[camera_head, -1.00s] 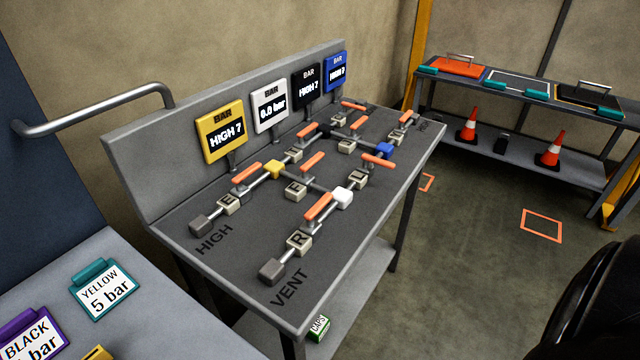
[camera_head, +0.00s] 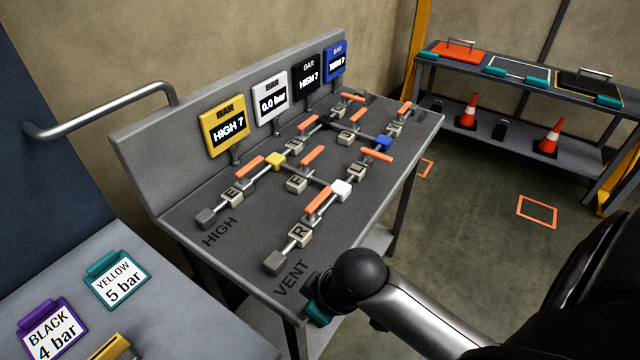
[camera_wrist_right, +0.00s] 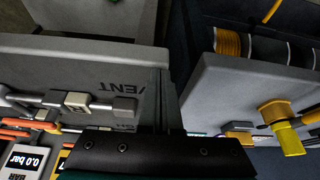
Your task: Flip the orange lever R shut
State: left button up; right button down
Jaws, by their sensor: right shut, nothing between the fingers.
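The orange lever R (camera_head: 318,201) sits by the cream block marked R (camera_head: 299,233), on the front pipe between the grey VENT end block (camera_head: 275,262) and a white cube (camera_head: 341,190). It looks roughly in line with that pipe. In the right wrist view the R block (camera_wrist_right: 76,101) appears upside down, with orange levers at the left edge; I cannot tell which one is R. My right gripper (camera_head: 318,311), partly hidden by its wrist, is at the panel's near corner by the VENT lettering, shut and empty, apart from the lever. My left gripper is not in view.
Other orange levers, such as the one by block E (camera_head: 250,166), and gauges (camera_head: 228,129) stand behind. A grey table (camera_head: 180,310) with labelled tags is at lower left. A shelf rack (camera_head: 500,135) with cones stands at back right, with open floor before it.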

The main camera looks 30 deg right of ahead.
jog(key=shift+n+y, duration=0.3)
jog(key=shift+n, duration=0.2)
jog(key=w+d, duration=0.1)
jog(key=w, duration=0.1)
jog(key=w+d, duration=0.1)
jog(key=w, duration=0.1)
jog(key=w+d, duration=0.1)
jog(key=w, duration=0.1)
jog(key=shift+d+r, duration=0.1)
jog(key=shift+r, duration=0.25)
jog(key=shift+t, duration=0.5)
jog(key=w+d+r, duration=0.1)
jog(key=w, duration=0.1)
jog(key=w+d+r, duration=0.1)
jog(key=w+d, duration=0.1)
jog(key=w+d+r, duration=0.1)
jog(key=d, duration=0.1)
jog(key=shift+w, duration=0.4)
notch_tip(320, 180, up, 9)
jog(key=m+t, duration=0.2)
send_over(319, 203)
jog(key=d, duration=0.3)
jog(key=shift+w, duration=0.4)
